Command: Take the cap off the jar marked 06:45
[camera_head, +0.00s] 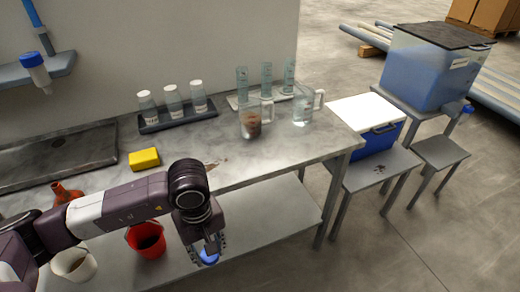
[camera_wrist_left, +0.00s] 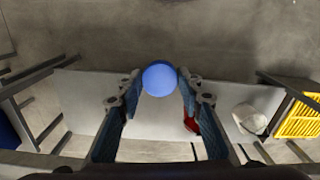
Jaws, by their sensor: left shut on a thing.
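Three clear jars with white caps stand upright in a dark tray (camera_head: 178,121) at the back of the bench: the left jar (camera_head: 148,107), the middle jar (camera_head: 173,102) and the right jar (camera_head: 199,99). Their labels are too small to read, so I cannot tell which says 06:45. All three show white tops. My left gripper (camera_head: 209,250) is in front of the bench edge, pointing down, away from the jars. It is shut on a round blue thing (camera_wrist_left: 160,78), held between the fingertips; it also shows in the head view (camera_head: 208,258). My right gripper is out of view.
A yellow sponge (camera_head: 144,158), a jug with brown liquid (camera_head: 251,124), a clear jug (camera_head: 302,108) and several cylinders are on the bench. A red bucket (camera_head: 146,240) and a white bucket (camera_head: 74,264) are lower down. The bench between sponge and jugs is mostly clear.

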